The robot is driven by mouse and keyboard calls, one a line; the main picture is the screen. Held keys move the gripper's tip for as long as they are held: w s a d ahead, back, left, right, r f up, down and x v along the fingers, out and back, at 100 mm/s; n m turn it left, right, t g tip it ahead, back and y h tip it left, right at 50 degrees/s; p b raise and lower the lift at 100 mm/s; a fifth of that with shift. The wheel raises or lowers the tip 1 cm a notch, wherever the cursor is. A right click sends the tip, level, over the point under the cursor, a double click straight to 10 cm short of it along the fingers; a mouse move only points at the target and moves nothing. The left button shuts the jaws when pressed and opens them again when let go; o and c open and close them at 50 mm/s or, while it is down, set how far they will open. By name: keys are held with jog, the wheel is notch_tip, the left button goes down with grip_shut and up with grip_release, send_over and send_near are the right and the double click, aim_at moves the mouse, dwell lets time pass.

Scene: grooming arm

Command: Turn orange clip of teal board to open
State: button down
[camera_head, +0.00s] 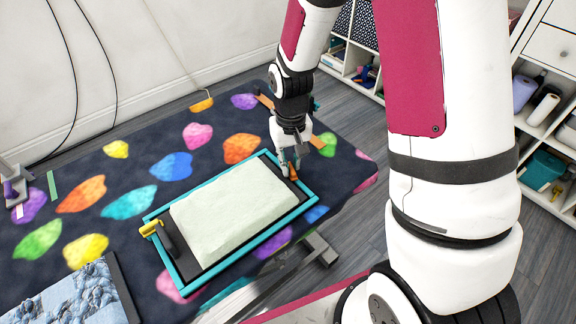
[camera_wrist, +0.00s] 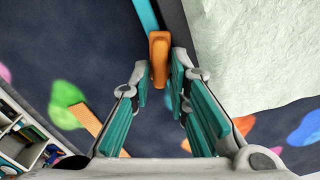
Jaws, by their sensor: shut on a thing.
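The teal board (camera_head: 179,276) lies on the patterned table, with a pale green sheet (camera_head: 235,208) on its dark surface. Its orange clip (camera_head: 293,172) is at the far right end of the board, mostly hidden by my gripper in the head view. In the wrist view the orange clip (camera_wrist: 159,58) stands between my fingertips, beside the teal rim (camera_wrist: 146,14). My gripper (camera_wrist: 160,80) is shut on the clip, with its teal finger pads on both sides of it.
A blue textured piece on a dark board (camera_head: 85,297) lies at the lower left. An orange-brown strip (camera_head: 318,143) lies behind my gripper. White shelves (camera_head: 549,150) stand at the right.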

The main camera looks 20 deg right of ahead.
aim_at(290, 165)
jog(key=shift+s, duration=0.1)
jog(key=shift+n+p, duration=0.3)
jog(key=shift+n, duration=1.1)
jog(key=shift+n, duration=0.4)
jog(key=c, duration=1.6)
grip_release()
jog(key=shift+o, duration=0.2)
jog(key=shift+r+p, duration=2.85)
jog(key=shift+r, duration=1.15)
